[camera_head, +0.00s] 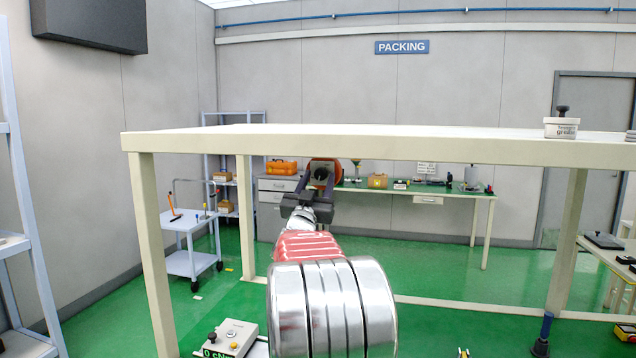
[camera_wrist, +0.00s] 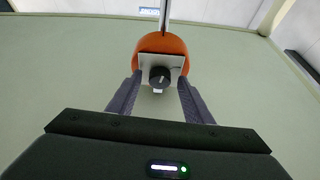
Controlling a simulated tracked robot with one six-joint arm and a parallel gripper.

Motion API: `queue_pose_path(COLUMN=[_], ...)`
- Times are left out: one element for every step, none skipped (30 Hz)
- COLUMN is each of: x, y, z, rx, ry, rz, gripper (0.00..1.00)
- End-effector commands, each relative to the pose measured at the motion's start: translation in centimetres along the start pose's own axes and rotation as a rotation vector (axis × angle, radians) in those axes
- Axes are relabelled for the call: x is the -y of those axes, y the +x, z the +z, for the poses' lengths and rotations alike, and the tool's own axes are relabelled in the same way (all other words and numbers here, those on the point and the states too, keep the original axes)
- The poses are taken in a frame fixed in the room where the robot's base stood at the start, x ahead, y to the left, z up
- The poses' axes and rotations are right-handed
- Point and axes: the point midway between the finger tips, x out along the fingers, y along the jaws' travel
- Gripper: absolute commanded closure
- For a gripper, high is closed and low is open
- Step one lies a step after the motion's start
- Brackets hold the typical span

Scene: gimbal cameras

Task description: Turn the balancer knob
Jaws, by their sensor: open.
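The balancer is an orange round body (camera_wrist: 177,44) with a pale metal plate on its front, at the upper middle of the wrist view. Its small dark knob (camera_wrist: 159,77) sits low on the plate and has a light mark. My gripper (camera_wrist: 160,82) is open, with one finger on each side of the knob; I cannot tell if either finger touches it. In the head view my dark gripper (camera_head: 312,196) is in front of the orange body (camera_head: 332,164), which it partly hides, below the near table's front edge.
A cream table (camera_head: 200,143) spans the view above my arm, its legs on both sides. A grey control box (camera_head: 231,338) stands low at the left. A green-topped bench (camera_head: 455,190) and a white cart (camera_head: 190,226) stand farther back.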

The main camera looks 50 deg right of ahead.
Motion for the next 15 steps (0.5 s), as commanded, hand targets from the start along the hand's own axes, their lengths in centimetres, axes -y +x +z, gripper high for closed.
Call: queue_pose_path(x=[0.0,0.0,0.0,0.0,0.0,0.0,0.0,0.0,0.0,0.0,0.0,0.0,0.0,0.0,0.0], y=[0.0,0.0,0.0,0.0,0.0,-0.1,-0.2,-0.3,-0.6,-0.8,-1.0,-1.3,-1.6,-1.9,-2.4], z=[0.0,-0.1,-0.1,-0.1,-0.1,-0.1,-0.1,-0.1,0.0,0.0,-0.1,-0.1,-0.1,-0.1,-0.1], rx=[-0.001,-0.001,-0.001,-0.001,-0.001,-0.001,-0.001,-0.001,0.0,0.0,0.0,-0.001,-0.001,-0.001,0.0], ry=[0.0,0.0,0.0,0.0,0.0,0.0,0.0,0.0,0.0,0.0,0.0,0.0,0.0,0.0,0.0], rz=[0.0,0.0,0.0,0.0,0.0,0.0,0.0,0.0,0.0,0.0,0.0,0.0,0.0,0.0,0.0], gripper=[0.54,0.54,0.54,0.54,0.54,0.54,0.54,0.54,0.54,0.54,0.54,0.54,0.54,0.54,0.54])
